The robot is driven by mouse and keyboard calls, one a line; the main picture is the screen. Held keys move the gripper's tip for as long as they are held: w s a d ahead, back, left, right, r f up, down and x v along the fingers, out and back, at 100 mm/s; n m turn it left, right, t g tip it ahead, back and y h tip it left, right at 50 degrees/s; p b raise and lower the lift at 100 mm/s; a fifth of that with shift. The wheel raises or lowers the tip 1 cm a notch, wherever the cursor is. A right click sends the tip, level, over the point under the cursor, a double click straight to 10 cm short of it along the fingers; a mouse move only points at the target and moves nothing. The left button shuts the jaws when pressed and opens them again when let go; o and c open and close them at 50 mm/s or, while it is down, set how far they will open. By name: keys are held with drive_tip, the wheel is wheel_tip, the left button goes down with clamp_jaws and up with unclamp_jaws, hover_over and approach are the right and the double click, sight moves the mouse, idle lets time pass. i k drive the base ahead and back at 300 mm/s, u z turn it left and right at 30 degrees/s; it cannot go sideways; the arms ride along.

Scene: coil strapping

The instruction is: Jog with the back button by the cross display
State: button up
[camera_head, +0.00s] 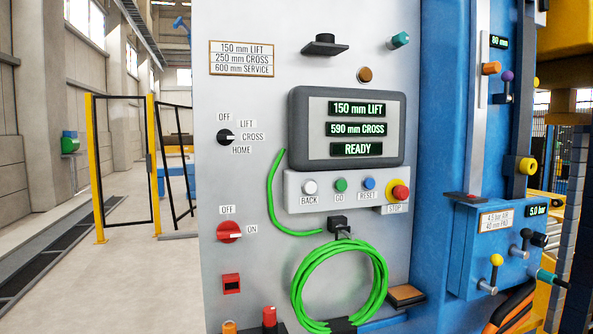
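The white BACK button (310,187) is at the left end of a light button strip below the display on a grey panel. The cross display (356,129) is the middle green line of the dark screen unit and reads 590 mm CROSS. The line above reads 150 mm LIFT and the one below reads READY. A black selector knob (225,136) with OFF, LIFT, CROSS and HOME labels is left of the screen; its exact setting is hard to read. A sign (241,58) lists 150 mm LIFT, 250 mm CROSS and 600 mm SERVICE. My gripper is not in view.
The green GO button (341,185), blue RESET button (369,183) and red STOP button (400,192) share the strip. A coiled green cable (340,285) hangs below. A red OFF/ON switch (229,232) is lower left. Open floor (130,285) lies left.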

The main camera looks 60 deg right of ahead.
sight(310, 187)
drive_tip(key=z, duration=2.2)
